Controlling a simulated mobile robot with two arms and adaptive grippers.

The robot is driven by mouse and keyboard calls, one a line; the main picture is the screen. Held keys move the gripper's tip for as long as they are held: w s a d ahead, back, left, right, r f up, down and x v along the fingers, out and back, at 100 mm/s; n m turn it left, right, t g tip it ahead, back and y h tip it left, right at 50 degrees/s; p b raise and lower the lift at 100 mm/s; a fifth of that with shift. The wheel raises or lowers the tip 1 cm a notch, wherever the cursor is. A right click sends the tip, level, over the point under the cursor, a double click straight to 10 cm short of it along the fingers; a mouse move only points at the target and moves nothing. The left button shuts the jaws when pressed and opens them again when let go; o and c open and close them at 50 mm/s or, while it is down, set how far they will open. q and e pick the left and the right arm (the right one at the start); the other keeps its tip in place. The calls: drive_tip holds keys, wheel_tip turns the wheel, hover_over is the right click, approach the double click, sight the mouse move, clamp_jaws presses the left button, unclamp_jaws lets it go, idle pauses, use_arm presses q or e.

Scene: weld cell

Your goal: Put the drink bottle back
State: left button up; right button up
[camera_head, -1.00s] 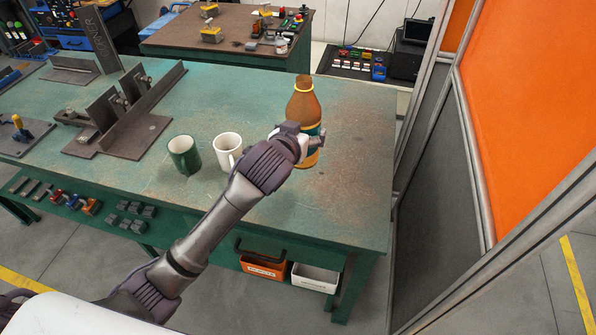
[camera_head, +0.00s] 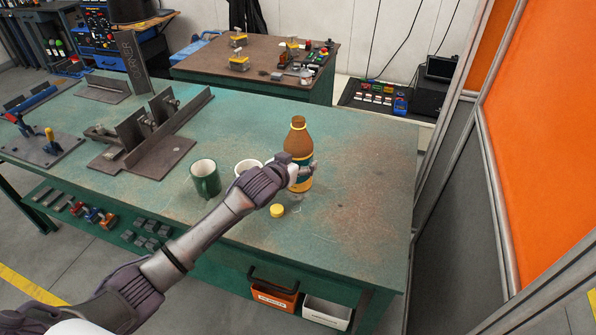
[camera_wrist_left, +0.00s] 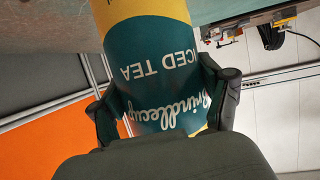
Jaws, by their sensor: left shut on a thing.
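The drink bottle (camera_head: 299,143) is brown with a teal label and yellow bands. It is upright over the right part of the green workbench (camera_head: 365,180). My left gripper (camera_head: 301,177) is shut on its lower part, with the wrist in front. In the left wrist view the fingers (camera_wrist_left: 168,100) lie on both sides of the teal "iced tea" label (camera_wrist_left: 155,62). I cannot tell whether the bottle's base touches the bench. My right gripper is not in view.
A green mug (camera_head: 205,179) stands left of my wrist. A white mug (camera_head: 246,164) is partly hidden behind it. A small yellow cap-like piece (camera_head: 277,210) lies near the front. A metal fixture (camera_head: 150,150) stands further left. The bench right of the bottle is clear.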

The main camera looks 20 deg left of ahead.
use_arm(q)
drive_tip(key=shift+f, duration=1.85)
drive_tip(key=shift+f, duration=0.15)
drive_tip(key=o, duration=1.5)
drive_tip(key=shift+s+r, duration=0.15)
drive_tip(key=shift+r, duration=0.05)
drive_tip(key=v, duration=1.1)
drive_tip(key=shift+s+a+r, duration=0.1)
drive_tip(key=shift+s+a, duration=0.05)
drive_tip(key=shift+s, duration=0.25)
